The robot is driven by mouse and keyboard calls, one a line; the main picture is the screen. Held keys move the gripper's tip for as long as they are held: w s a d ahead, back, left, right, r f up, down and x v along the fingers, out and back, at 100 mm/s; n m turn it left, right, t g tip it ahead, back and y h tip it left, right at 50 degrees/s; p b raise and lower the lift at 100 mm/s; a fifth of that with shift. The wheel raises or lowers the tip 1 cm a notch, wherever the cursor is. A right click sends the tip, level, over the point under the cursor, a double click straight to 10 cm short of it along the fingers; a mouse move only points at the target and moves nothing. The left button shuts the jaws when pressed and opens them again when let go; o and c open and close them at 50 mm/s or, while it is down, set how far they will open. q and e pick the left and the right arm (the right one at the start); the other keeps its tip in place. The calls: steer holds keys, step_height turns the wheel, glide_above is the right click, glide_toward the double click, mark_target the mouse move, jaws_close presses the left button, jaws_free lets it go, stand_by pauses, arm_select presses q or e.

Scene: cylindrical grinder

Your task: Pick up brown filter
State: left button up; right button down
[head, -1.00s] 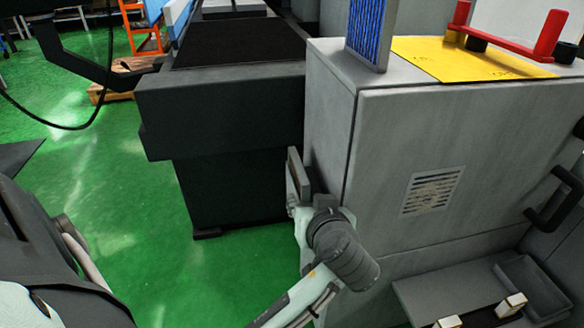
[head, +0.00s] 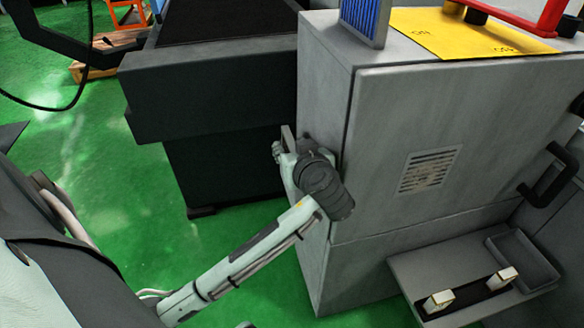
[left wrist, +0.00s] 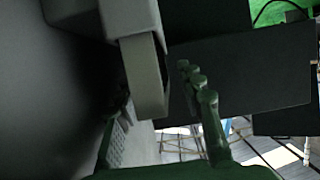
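A thin grey-brown framed panel (head: 287,139), which I take to be the brown filter, stands at the left side of the grey cabinet. In the left wrist view its pale edge (left wrist: 147,78) is between and just ahead of the fingers. My left gripper (head: 279,155) is beside the cabinet's left side, at this panel, with its fingers mostly hidden by the wrist. In the left wrist view the gripper's fingers (left wrist: 158,105) are apart, one on either side of the panel edge; I see no clear contact. My right gripper is not in view.
The grey cabinet (head: 400,120) carries a blue filter panel (head: 364,20), a yellow sheet (head: 470,35) and a red handle on top. A dark machine bed (head: 215,95) stands to the left. A tray with small blocks (head: 438,300) sits low right. Green floor (head: 110,150) is open at left.

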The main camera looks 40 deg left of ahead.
arm_select(q)
steer(key=shift+c, duration=0.6)
jaws_close()
steer(key=shift+r, duration=0.1)
